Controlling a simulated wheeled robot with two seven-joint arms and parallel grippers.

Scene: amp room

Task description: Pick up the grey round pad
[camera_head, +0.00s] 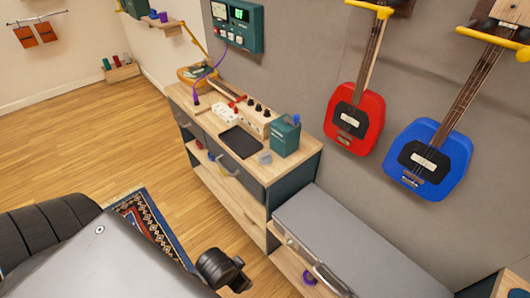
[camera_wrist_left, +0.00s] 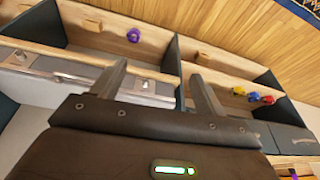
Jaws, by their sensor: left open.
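A small grey rounded piece (camera_head: 264,157), which may be the grey round pad, lies on the wooden cabinet top (camera_head: 296,165) in the head view. It sits between a dark tray (camera_head: 239,141) and a teal box (camera_head: 286,137). At this size I cannot tell its exact shape. My left gripper (camera_wrist_left: 157,77) is open in the left wrist view, with nothing between its two fingers. It faces the cabinet front and shelves, and I cannot make out the pad there. My right gripper is not in view.
A lower grey-topped bench (camera_head: 350,240) adjoins the cabinet on the right. A red guitar (camera_head: 355,122) and a blue guitar (camera_head: 430,160) hang on the wall. In the wrist view, a purple object (camera_wrist_left: 133,35) sits on a shelf. Wooden floor (camera_head: 90,130) is open at left.

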